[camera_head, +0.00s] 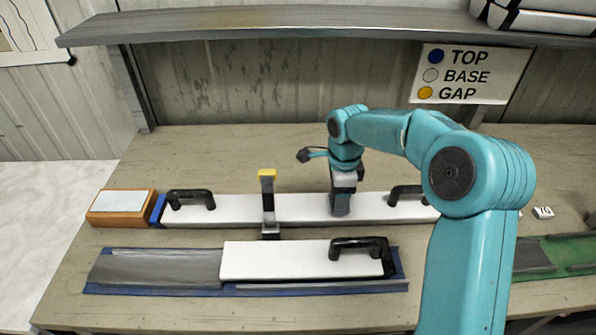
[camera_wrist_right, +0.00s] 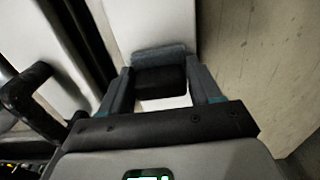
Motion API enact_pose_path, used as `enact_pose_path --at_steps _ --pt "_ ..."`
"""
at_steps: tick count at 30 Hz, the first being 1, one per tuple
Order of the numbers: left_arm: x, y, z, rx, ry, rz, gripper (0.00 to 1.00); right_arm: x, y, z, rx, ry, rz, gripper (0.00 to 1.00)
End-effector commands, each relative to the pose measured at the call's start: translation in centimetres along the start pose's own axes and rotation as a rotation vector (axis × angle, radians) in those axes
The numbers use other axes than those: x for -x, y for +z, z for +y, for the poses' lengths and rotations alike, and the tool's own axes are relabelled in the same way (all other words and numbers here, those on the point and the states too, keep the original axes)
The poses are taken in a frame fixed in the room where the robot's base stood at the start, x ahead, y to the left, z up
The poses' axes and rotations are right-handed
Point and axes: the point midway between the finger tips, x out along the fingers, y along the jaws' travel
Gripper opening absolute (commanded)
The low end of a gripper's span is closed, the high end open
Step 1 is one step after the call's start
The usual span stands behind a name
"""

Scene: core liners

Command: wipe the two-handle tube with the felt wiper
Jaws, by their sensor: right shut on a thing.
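The two-handle tube (camera_head: 300,208) is a long white bar lying across the bench, with a black handle (camera_head: 190,198) near its left end and another (camera_head: 407,194) near its right. My right gripper (camera_head: 343,186) is over the tube, between the handles. It is shut on the felt wiper (camera_wrist_right: 160,75), a dark grey block between the fingers in the wrist view. The wiper is at the tube's white surface; whether it presses on it I cannot tell. My right arm hides the tube's right end. My left gripper is not in view.
A yellow-topped post (camera_head: 267,187) stands by the tube's middle. In front, a shorter white tube (camera_head: 275,260) with one black handle lies in a blue-edged tray (camera_head: 120,288). An orange box (camera_head: 100,219) is at left. A shelf (camera_head: 300,22) hangs behind. The bench behind the tube is clear.

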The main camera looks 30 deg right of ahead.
Motion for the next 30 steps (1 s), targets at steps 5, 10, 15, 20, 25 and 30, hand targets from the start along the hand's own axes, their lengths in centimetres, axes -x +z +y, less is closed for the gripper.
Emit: enact_pose_path --at_steps 5,10,15,20,25,30 --pt "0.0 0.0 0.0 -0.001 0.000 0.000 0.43 0.0 -0.5 -0.1 0.005 0.001 0.001 0.39" --pt "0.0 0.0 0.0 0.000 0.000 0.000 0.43 -0.1 -0.9 -0.1 0.007 0.001 0.001 0.39" --pt "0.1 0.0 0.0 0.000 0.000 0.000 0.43 0.0 -1.2 -0.2 0.010 0.001 0.001 0.39" --pt "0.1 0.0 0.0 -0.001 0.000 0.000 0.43 0.0 -1.6 -0.2 0.013 0.001 0.001 0.39" --pt "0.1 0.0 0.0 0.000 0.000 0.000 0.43 0.0 -1.9 -0.3 0.015 0.000 0.000 0.39" --pt "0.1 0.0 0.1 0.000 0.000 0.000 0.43 0.0 -2.3 -0.4 0.019 0.000 0.000 0.39"
